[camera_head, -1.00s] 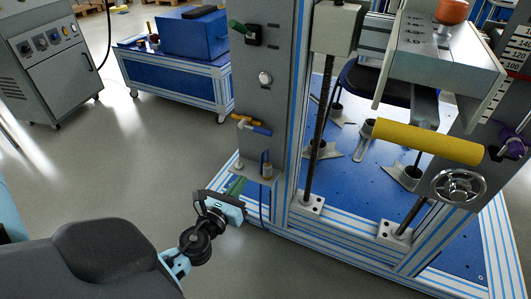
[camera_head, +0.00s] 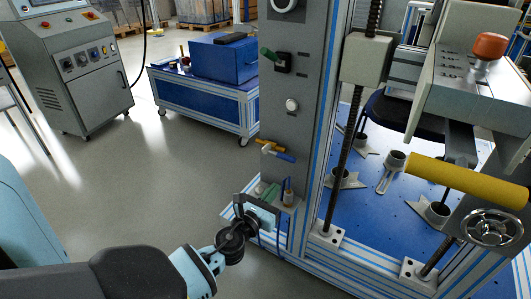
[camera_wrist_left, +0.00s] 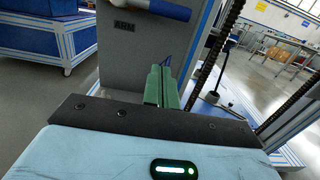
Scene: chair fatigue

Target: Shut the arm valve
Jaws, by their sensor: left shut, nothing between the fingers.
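My left gripper (camera_head: 268,190) is below the handles, in front of the column's foot. Its green fingers (camera_wrist_left: 162,75) are together and empty, apart from the blue handle in the wrist view. My right gripper is not in view.
A small fitting (camera_head: 288,190) stands near my left fingers. To the right are a threaded rod (camera_head: 346,145) and a yellow roller (camera_head: 466,183). Open floor (camera_head: 165,180) lies left.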

